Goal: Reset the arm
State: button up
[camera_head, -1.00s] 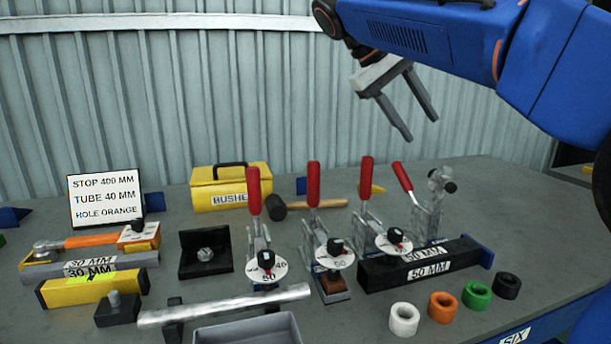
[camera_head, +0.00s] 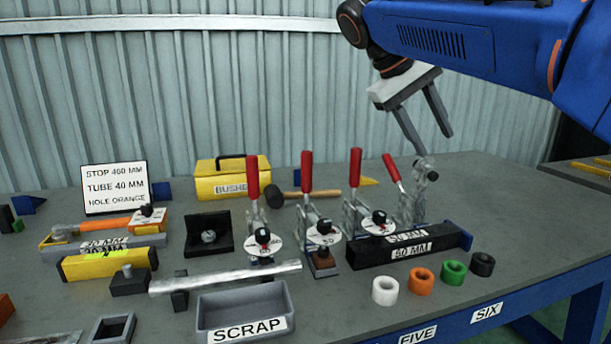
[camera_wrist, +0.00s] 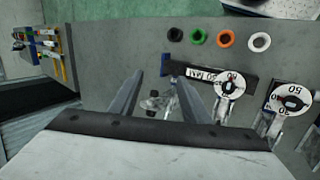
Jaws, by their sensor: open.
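My gripper (camera_head: 428,131) is open and empty in the head view, held above the right back part of the bench. Its two grey fingers are apart and point down. In the head view its fingertips overlap the grey metal clamp (camera_head: 412,205) behind the black bar; I cannot tell the gap between them. In the wrist view my gripper (camera_wrist: 162,78) shows both fingers spread, with bench and part of a clamp between and below them. My blue arm reaches in from the upper right.
Red-handled toggle clamps (camera_head: 307,175) stand mid-bench, next to a black 50 MM bar (camera_head: 405,250). White, orange, green and black rings (camera_head: 421,281) lie at front right. A SCRAP tray (camera_head: 236,317) is at the front. A yellow box (camera_head: 217,179) and a sign (camera_head: 114,188) stand behind.

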jog(key=s+d+f+t+y, duration=0.1)
jog(key=s+f+y, duration=0.1)
jog(key=s+f, duration=0.5)
jog(key=s+d+f+m+t+y, duration=0.1)
jog(key=s+f, duration=0.7)
jog(key=f, duration=0.8)
jog(key=s+d+f+m+t+y, duration=0.1)
jog(key=s+d+f+t+y, duration=0.1)
jog(key=s+f, duration=0.5)
notch_tip(320, 180, down, 5)
jog(key=shift+s+r+y, duration=0.15)
jog(key=shift+y, duration=0.75)
